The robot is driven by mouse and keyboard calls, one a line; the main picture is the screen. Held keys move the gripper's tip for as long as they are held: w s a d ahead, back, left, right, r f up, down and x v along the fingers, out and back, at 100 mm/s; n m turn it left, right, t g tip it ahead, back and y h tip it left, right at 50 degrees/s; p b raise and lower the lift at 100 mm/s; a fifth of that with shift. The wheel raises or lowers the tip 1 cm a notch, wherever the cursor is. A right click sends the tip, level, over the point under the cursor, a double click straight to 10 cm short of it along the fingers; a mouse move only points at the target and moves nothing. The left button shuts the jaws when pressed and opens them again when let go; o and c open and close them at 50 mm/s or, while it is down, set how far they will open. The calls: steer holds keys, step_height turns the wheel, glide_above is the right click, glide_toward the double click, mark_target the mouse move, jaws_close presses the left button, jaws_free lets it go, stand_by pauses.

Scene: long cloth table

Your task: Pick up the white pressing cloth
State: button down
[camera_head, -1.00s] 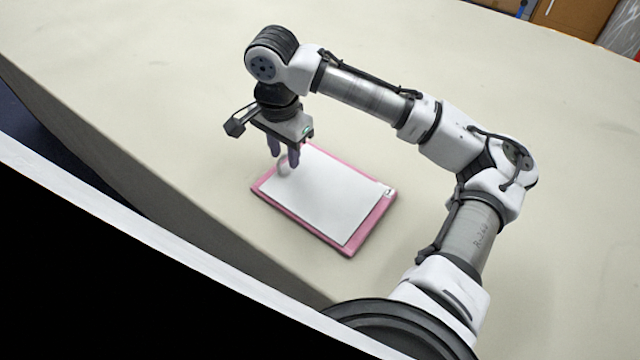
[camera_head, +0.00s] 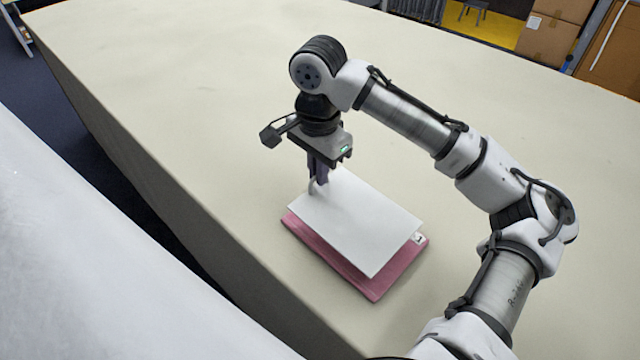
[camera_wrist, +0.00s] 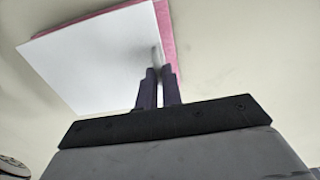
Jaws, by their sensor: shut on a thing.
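The white pressing cloth (camera_head: 362,222) is a flat, stiff-looking white sheet. My gripper (camera_head: 317,184) is shut on a small upright loop or tab at the cloth's far left edge. The cloth appears raised and offset above a pink board (camera_head: 335,258), whose near edges show below it. In the wrist view the cloth (camera_wrist: 95,60) spreads ahead and left of my gripper (camera_wrist: 160,82), with the pink board (camera_wrist: 166,35) showing behind its edge. The fingers hide part of the gripped spot.
The pink board lies on a long pale cloth-covered table (camera_head: 200,120), near its front-left edge. A small white label (camera_head: 418,238) shows at the board's right corner. The tabletop around it is clear. Cardboard boxes (camera_head: 548,35) stand beyond the table.

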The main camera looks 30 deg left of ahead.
step_height(320, 180, up, 15)
steer(key=b, duration=0.1)
steer(key=shift+a+f+b, duration=0.15)
steer(key=shift+b, duration=0.15)
